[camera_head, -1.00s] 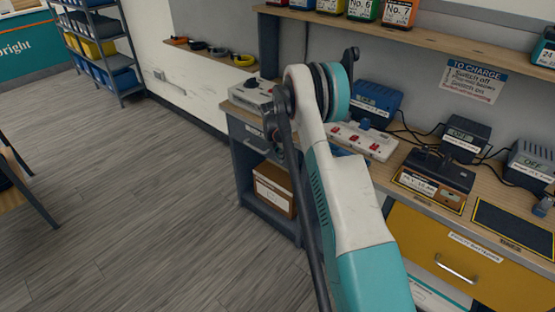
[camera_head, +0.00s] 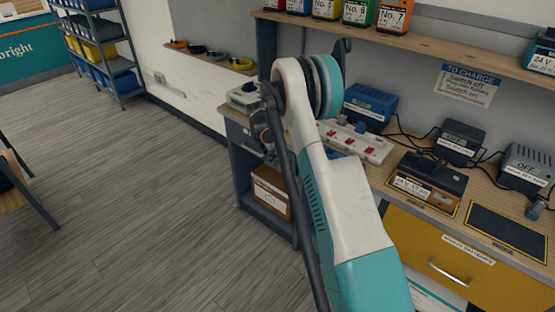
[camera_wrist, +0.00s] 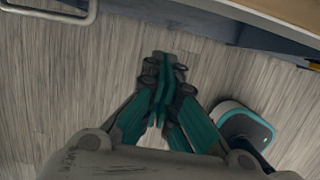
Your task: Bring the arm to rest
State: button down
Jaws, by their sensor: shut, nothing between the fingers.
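My arm, white and teal, rises from the bottom of the head view and folds in front of the workbench. My gripper (camera_wrist: 162,88) shows in the wrist view with its teal fingers together and nothing between them. It points down over the grey wood floor, apart from any object. In the head view my arm hides the gripper's fingers or they cannot be made out.
The workbench (camera_head: 395,158) stands close behind and right of my arm, with a red-switched power strip (camera_head: 360,143), chargers (camera_head: 460,142) and a yellow drawer (camera_head: 450,262). A cardboard box (camera_head: 271,190) sits underneath. Open floor (camera_head: 130,210) lies to the left.

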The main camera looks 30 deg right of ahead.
jog(key=p+v, duration=0.1)
jog(key=v, duration=0.5)
jog(key=shift+a+r+p, duration=0.2)
jog(key=shift+r+p, duration=0.05)
jog(key=shift+p, duration=0.15)
jog(key=s+a+r+m+t, duration=0.2)
jog(key=s+a+r+m, duration=0.4)
jog(key=r, duration=0.6)
jog(key=s+a+r+m+t, duration=0.1)
jog(key=s+a+r+m, duration=0.3)
jog(key=s+a+r, duration=0.6)
jog(key=s+a+r+m+t+y, duration=0.1)
jog(key=s+a+m, duration=0.1)
jog(key=s+m, duration=0.2)
jog(key=s+a+m+t, duration=0.1)
jog(key=s+a+m, duration=0.2)
jog(key=s, duration=0.8)
jog(key=s+a+r+m+t+y, duration=0.1)
jog(key=s+m, duration=0.3)
jog(key=s, duration=0.4)
jog(key=shift+a+r+m+y, duration=0.3)
jog(key=shift+a+r, duration=0.1)
jog(key=shift+a, duration=0.3)
